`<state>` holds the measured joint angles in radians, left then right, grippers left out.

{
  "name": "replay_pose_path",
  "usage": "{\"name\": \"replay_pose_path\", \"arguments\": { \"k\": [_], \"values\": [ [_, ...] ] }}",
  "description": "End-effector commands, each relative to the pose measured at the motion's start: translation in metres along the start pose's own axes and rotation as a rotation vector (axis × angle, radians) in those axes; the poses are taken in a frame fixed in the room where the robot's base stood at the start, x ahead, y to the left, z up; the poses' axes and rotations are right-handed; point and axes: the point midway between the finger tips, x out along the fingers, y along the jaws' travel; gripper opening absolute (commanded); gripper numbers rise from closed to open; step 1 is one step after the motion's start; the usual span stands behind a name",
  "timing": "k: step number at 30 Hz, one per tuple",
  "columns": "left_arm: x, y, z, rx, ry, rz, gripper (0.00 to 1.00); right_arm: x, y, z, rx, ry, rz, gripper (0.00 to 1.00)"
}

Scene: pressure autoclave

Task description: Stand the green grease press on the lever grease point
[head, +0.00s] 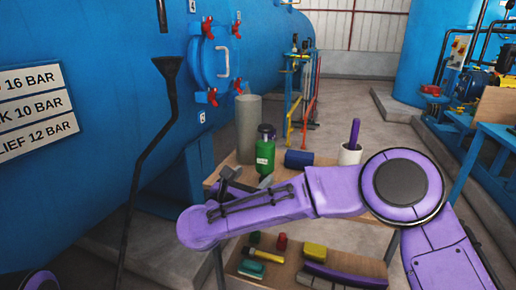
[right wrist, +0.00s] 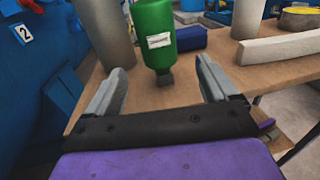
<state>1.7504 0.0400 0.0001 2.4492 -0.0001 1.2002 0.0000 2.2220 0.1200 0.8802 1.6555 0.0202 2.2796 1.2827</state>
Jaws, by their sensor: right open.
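The green grease press (head: 265,152) stands upright on the wooden bench, with a dark purple cap on top in the head view. In the right wrist view the green body (right wrist: 153,32) bears a white label and narrows to a dark foot at the bench top. My right gripper (head: 248,178) is open and empty on the near side of the press. Its grey fingers (right wrist: 162,78) are spread to either side, with the press just beyond them and apart from them. I cannot make out the lever grease point. My left gripper is not in view.
A grey cylinder (head: 248,128), a blue cylinder (head: 298,158) and a white cup (head: 350,154) stand or lie near the press. A lower shelf (head: 240,262) holds several small items. The blue autoclave (head: 90,120) and a black rod (head: 137,180) bound the left.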

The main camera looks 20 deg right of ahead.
Motion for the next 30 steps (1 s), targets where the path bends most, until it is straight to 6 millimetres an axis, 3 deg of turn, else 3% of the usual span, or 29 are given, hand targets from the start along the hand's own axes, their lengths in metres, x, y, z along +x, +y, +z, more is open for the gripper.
{"name": "replay_pose_path", "arguments": {
  "k": [18, 27, 28, 30],
  "values": [
    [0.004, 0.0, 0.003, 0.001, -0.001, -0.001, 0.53, 0.097, -0.001, 0.0, 0.001, 0.0, -0.007, 0.86],
    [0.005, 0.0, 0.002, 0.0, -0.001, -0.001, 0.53, 0.107, -0.001, 0.001, 0.0, 0.0, -0.004, 0.86],
    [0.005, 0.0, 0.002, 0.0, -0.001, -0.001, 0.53, 0.107, -0.001, 0.001, 0.0, 0.0, -0.004, 0.8],
    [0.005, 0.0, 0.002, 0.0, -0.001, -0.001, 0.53, 0.107, -0.001, 0.001, 0.0, 0.0, -0.004, 0.57]
  ]
}}
